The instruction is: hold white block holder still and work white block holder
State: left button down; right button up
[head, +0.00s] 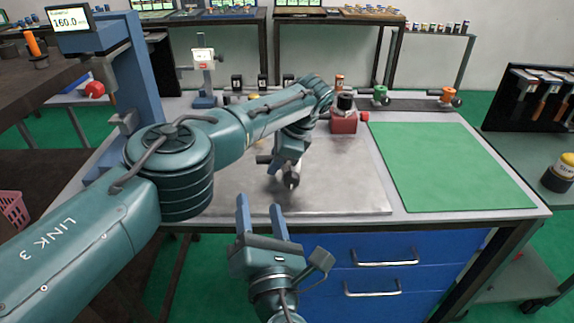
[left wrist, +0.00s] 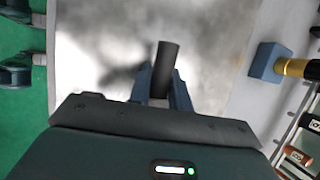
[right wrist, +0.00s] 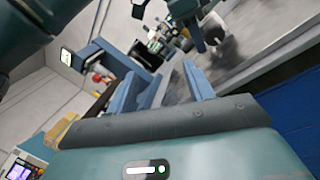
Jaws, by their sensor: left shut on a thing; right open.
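My left gripper (head: 288,168) reaches down over the grey metal plate and is shut on a dark cylindrical bar (left wrist: 166,68), which stands between its fingers in the left wrist view. In the head view a small whitish and dark piece (head: 291,182) shows under the left gripper, mostly hidden by it. I cannot clearly make out the white block holder. My right gripper (head: 260,205) is open and empty in front of the table's near edge, lower than the left. Its spread fingers (right wrist: 165,85) also show in the right wrist view with nothing between them.
The metal plate (head: 345,195) is otherwise largely clear. A green mat (head: 450,165) lies to the right. A red block with a black top (head: 344,122) stands behind the plate. A blue column with a display (head: 135,75) stands at left. Blue drawers (head: 385,270) are below the tabletop.

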aim_at(291, 183)
jog(key=d+f+n+g+h, duration=0.1)
jog(key=d+f+n+h, duration=0.3)
jog(key=d+n, duration=0.15)
jog(key=shift+n+h, duration=0.4)
jog(key=shift+n, duration=0.05)
jog(key=w, duration=1.2)
jog(key=shift+w+a+r, duration=0.1)
jog(key=shift+w+r, duration=0.1)
jog(key=shift+w, duration=0.15)
jog(key=shift+c, duration=0.4)
